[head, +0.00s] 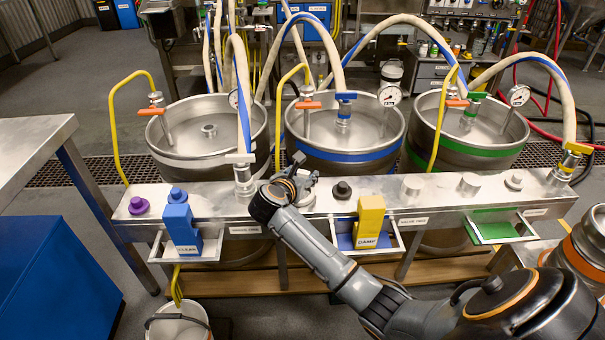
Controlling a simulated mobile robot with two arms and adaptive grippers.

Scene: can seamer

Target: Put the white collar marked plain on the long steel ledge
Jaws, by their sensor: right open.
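A white collar (240,158) sits on a metal coupler at the end of a blue-striped hose, in front of the left keg. The coupler's lower end (244,183) appears to rest on the long steel ledge (380,208); I cannot tell if it is fixed there. No plain marking is readable on the collar. My right gripper (309,168) is open and empty above the ledge, right of the white collar and apart from it. It hides part of the ledge and a pale piece behind it. My left gripper is not in view.
Three kegs stand behind the ledge: left (205,145), blue-banded (345,157), green-banded (465,147). Blue (181,222) and yellow (370,218) blocks, a purple knob (139,206) and several caps crowd the ledge. Another coupler (567,165) stands at its right end. Hoses arch overhead.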

